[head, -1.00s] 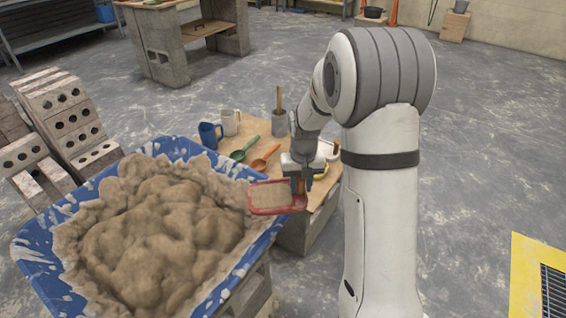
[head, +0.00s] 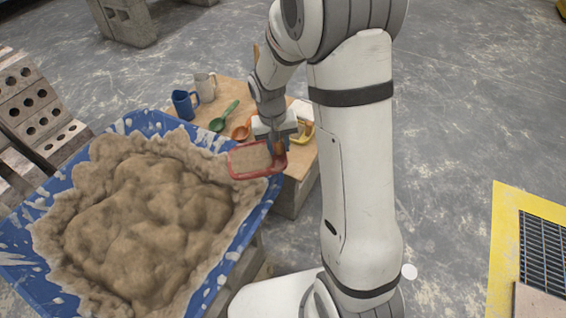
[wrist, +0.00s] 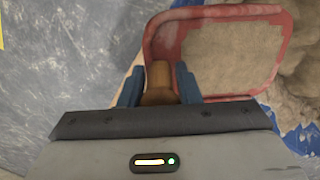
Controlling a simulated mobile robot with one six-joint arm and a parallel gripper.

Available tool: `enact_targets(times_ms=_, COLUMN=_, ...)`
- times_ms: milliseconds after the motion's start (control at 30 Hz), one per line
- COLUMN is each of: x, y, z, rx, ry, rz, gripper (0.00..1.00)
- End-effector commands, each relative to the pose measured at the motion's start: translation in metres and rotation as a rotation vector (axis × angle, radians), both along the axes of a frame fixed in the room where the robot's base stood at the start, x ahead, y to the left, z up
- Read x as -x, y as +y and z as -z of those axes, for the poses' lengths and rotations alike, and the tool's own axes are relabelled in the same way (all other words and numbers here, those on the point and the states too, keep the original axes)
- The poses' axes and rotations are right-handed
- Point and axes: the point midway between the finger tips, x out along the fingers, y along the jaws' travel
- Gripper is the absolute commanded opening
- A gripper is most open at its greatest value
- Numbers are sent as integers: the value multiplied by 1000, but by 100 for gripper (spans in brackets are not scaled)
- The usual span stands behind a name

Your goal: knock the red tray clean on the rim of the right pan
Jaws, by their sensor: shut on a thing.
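The red tray (head: 232,171) is held level by its brown handle (wrist: 160,80) between the blue fingers of my gripper (head: 278,148). In the wrist view the red tray (wrist: 160,48) holds a layer of tan mortar. My gripper (wrist: 159,84) is shut on the handle. A blue pan (head: 262,205) heaped with tan mortar stands at the left in the head view. The tray is at or above its upper right rim; I cannot tell if they touch. No second pan shows, so I cannot tell whether this is the right pan.
A wooden table (head: 236,92) behind the pan bears a blue mug (head: 184,105), a white mug (head: 205,87), a green scoop (head: 222,118) and an orange scoop (head: 240,132). Perforated blocks (head: 30,100) stand at the left. A yellow-edged grate (head: 540,245) lies at the right.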

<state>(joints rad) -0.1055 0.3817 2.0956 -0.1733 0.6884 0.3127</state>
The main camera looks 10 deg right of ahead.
Motion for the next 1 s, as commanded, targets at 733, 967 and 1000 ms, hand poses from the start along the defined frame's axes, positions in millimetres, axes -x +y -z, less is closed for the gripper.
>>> enact_targets(times_ms=733, x=128, y=23, z=-48, rx=408, ry=58, rz=135, gripper=0)
enact_targets(times_ms=967, x=128, y=23, z=-28, rx=407, ry=58, rz=135, gripper=0)
enact_targets(times_ms=1000, x=128, y=23, z=-24, rx=407, ry=59, rz=135, gripper=0)
